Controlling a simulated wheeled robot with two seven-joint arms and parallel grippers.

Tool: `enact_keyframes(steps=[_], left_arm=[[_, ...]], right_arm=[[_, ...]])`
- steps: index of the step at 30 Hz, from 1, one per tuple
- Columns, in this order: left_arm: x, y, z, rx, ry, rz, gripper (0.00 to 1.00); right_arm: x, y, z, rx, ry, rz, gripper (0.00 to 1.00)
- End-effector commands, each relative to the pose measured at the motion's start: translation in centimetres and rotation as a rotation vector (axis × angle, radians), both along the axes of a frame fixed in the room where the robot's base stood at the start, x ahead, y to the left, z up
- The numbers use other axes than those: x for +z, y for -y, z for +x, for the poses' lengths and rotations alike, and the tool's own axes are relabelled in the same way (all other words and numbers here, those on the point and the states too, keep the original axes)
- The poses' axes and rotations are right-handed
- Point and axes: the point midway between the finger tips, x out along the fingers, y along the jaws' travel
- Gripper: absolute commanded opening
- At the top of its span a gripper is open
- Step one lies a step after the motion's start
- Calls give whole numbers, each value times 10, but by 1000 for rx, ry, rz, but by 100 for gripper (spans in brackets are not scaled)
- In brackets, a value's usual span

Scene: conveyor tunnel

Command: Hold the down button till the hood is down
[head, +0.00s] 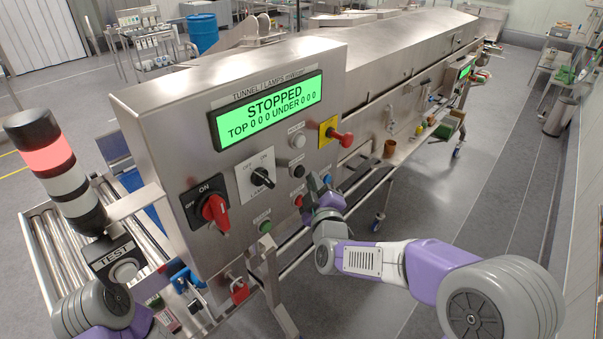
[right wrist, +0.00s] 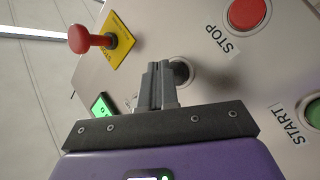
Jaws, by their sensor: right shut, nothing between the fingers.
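The control panel (head: 190,130) stands at the centre of the head view, with a green display (head: 268,110) reading STOPPED, TOP 0 0 0 UNDER 0 0 0. My left gripper is not in view.
Close by are a red STOP button (right wrist: 245,12), a green START button (right wrist: 314,112) and a red emergency knob (head: 342,138) on yellow. A stack light (head: 48,157) with its red section bright and a roller conveyor (head: 45,250) are left. Floor at right is clear.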

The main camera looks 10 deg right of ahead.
Motion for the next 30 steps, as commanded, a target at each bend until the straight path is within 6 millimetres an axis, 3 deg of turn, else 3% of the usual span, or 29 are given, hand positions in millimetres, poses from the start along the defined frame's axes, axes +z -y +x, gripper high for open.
enact_keyframes(steps=[15,30], left_arm=[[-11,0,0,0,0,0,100],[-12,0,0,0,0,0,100]], right_arm=[[0,29,-36,-3,2,1,0],[0,31,-39,-1,-1,0,0]])
